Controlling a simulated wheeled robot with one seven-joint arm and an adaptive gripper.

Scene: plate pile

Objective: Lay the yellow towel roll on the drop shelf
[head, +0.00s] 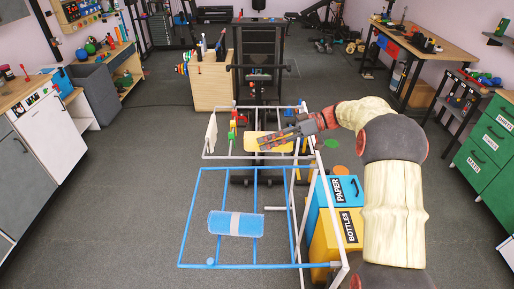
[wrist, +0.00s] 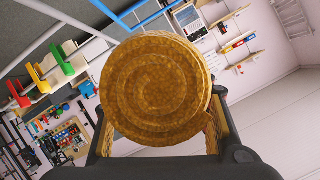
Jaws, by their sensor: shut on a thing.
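The yellow towel roll (head: 254,144) is in my gripper (head: 268,144), above the white-framed rack in the head view. In the wrist view the roll (wrist: 156,88) shows its spiral end toward the camera, between the two fingers. My gripper is shut on the roll, and my arm reaches in from the right. I cannot tell from the pictures which frame is the drop shelf.
Blue "PAPER" (head: 343,207) and yellow "BOTTLES" (head: 324,243) bins stand right of the blue frame. Coloured clips (head: 232,122) sit on the white rack (head: 207,156); they also show in the wrist view (wrist: 40,78). A black rack stands behind. Grey floor is open at left.

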